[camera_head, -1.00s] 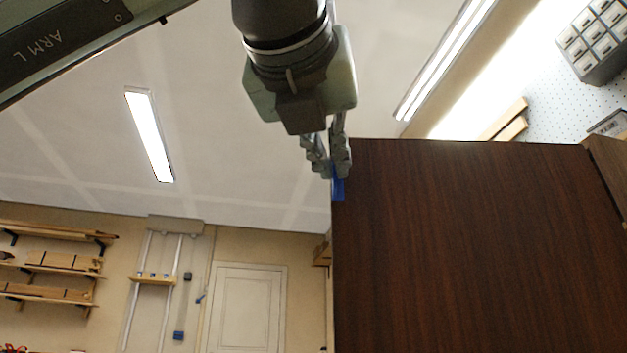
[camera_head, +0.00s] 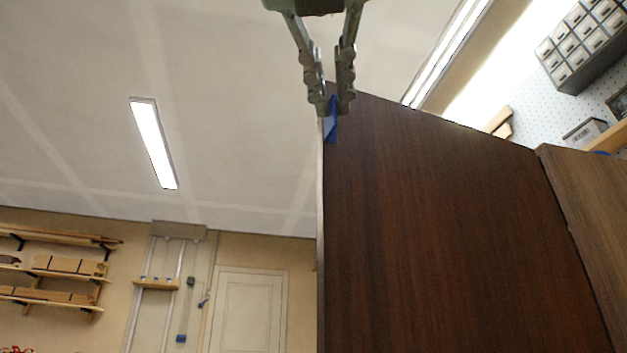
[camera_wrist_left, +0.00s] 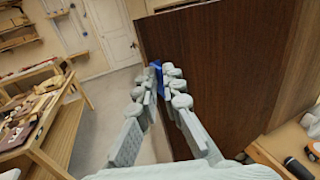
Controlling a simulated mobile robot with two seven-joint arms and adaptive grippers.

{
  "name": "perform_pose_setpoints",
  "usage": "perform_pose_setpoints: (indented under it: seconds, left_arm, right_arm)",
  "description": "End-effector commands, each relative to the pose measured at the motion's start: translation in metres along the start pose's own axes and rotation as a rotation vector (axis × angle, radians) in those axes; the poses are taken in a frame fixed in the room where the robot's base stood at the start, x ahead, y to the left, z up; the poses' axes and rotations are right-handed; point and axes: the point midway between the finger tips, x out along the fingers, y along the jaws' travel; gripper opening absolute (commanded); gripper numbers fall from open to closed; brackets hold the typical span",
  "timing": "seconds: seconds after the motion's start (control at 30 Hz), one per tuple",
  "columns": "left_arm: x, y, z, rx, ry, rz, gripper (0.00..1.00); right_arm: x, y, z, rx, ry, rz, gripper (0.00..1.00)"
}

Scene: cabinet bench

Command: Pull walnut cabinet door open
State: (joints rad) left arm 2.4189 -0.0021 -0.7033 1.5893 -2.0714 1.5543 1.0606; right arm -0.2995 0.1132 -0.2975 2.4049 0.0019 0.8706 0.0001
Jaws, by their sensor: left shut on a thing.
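The dark walnut cabinet door (camera_head: 430,230) fills the right half of the head view and stands ajar, angled out from the cabinet side (camera_head: 590,200). It also shows in the left wrist view (camera_wrist_left: 210,50). A blue handle (camera_head: 331,120) sits at the door's upper left edge, and it shows between the fingertips in the left wrist view (camera_wrist_left: 157,72). My left gripper (camera_head: 333,103) is shut on the blue handle, with its fingers on either side of it. Most of the handle is hidden by the fingertips. My right gripper is in neither view.
A wooden workbench (camera_wrist_left: 50,125) with parts on it stands left in the wrist view. Clear floor (camera_wrist_left: 112,110) lies between it and the door. Drawer bins (camera_head: 590,40) hang on the pegboard at upper right. A white room door (camera_head: 248,310) is far behind.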

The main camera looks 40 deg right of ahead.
Motion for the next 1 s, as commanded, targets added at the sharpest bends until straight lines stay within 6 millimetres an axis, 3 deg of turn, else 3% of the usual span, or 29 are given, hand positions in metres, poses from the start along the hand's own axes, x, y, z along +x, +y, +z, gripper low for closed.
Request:
perform_pose_setpoints:
  seconds: [0.03,0.47,0.5,0.63,1.0]
  left_arm:
    - [-0.0026,-0.0126,-0.0011,0.008,-0.004,-0.027,0.0]
    - [-0.0042,-0.014,-0.0003,0.007,-0.004,-0.028,0.0]
    - [-0.0042,-0.014,-0.0003,0.006,-0.004,-0.028,0.1]
    - [-0.0039,-0.0138,-0.0003,0.007,-0.004,-0.028,0.24]
    - [-0.0037,-0.0114,0.0002,0.006,-0.006,-0.024,0.24]
  right_arm:
    - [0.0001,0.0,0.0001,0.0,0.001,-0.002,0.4]
    - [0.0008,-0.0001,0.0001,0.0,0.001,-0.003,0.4]
    - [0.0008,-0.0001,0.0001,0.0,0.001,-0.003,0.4]
    - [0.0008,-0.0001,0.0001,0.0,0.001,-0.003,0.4]
    - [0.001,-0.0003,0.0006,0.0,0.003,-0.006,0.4]
